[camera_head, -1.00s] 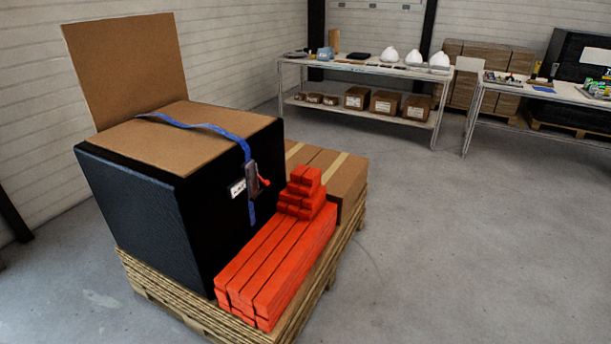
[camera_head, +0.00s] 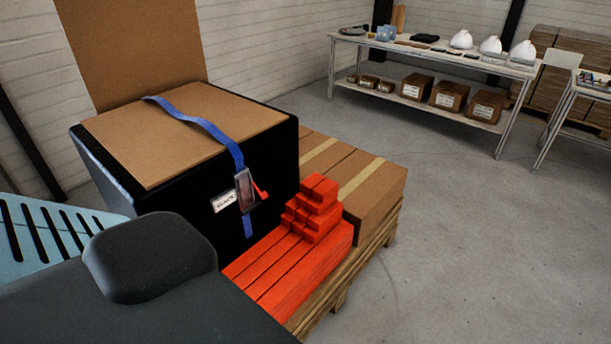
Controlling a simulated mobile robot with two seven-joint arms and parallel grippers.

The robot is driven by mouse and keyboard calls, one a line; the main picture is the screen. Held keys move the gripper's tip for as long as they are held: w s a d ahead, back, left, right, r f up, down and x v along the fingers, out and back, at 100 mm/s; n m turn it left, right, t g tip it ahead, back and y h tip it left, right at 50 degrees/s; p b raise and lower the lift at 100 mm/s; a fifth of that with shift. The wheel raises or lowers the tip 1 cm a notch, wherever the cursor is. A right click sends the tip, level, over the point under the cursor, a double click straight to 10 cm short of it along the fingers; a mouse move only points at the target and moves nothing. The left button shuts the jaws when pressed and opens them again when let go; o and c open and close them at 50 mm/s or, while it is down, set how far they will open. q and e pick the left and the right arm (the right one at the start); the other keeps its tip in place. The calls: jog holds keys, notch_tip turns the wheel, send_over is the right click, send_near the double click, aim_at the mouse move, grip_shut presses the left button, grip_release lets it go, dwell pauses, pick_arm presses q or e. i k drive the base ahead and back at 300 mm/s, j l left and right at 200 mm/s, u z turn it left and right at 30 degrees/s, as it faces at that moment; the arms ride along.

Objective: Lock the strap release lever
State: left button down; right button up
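A blue strap (camera_head: 203,122) runs over the cardboard-topped black box (camera_head: 184,208) and down its front face. A metal ratchet buckle (camera_head: 243,190) sits on the strap at the front face. Its red release lever (camera_head: 260,191) sticks out to the right of the buckle, angled away from it. No gripper shows in the head view. A dark rounded part of my own body fills the lower left corner and hides the box's lower left side.
Red bars (camera_head: 290,268) and a stack of red blocks (camera_head: 312,208) lie on the wooden pallet (camera_head: 336,300) in front of the box. Cardboard cartons (camera_head: 372,195) stand behind them. A white table (camera_head: 430,58) holds white helmets. The floor at right is clear.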

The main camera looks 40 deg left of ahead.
aim_at(262, 195)
jog(key=i+l+u, duration=0.2)
jog(key=i, duration=0.45)
jog(key=i+l+u, duration=0.2)
jog(key=i, duration=0.4)
jog(key=i+l+u, duration=0.1)
jog(key=i+u, duration=0.15)
jog(key=u, duration=0.15)
jog(key=i+l+u, duration=0.1)
jog(key=i+u, duration=0.15)
jog(key=u, duration=0.15)
jog(key=i+l+u, duration=0.2)
jog(key=u, duration=0.2)
jog(key=i+l+u, duration=0.15)
jog(key=l+u, duration=0.25)
jog(key=i+l+u, duration=0.15)
jog(key=u, duration=0.25)
jog(key=l+u, duration=0.45)
jog(key=l, duration=0.2)
jog(key=l+u, duration=0.4)
jog(key=l, duration=0.25)
